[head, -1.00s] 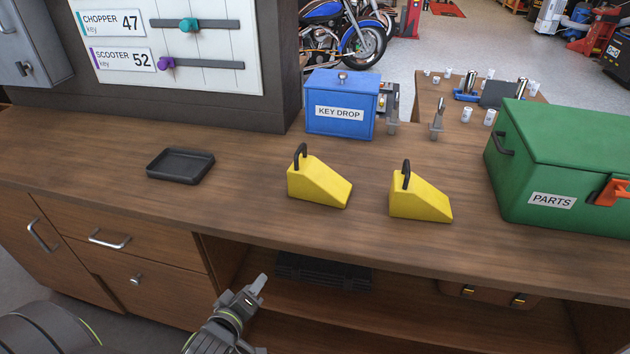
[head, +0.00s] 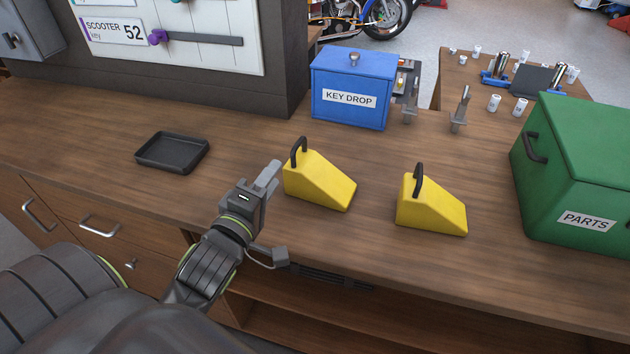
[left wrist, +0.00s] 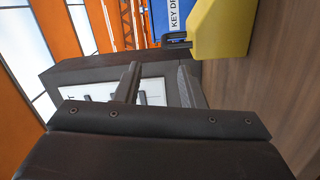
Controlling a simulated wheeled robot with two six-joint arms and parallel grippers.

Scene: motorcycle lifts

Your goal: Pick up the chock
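Two yellow wedge chocks with black handles stand on the wooden counter: the left chock (head: 320,183) and the right chock (head: 432,208). My left gripper (head: 268,175) is just left of the left chock, with a small gap showing between them in the head view. In the left wrist view, its two fingers (left wrist: 160,84) are apart with nothing between them. The left chock also shows there, at the top right (left wrist: 220,28), with its handle (left wrist: 178,40) beyond the fingers. My right gripper is not in view.
A black tray (head: 172,168) lies on the counter (head: 80,130) at left. The blue key drop box (head: 350,112) stands behind the chocks, and the green parts box (head: 575,160) is at right.

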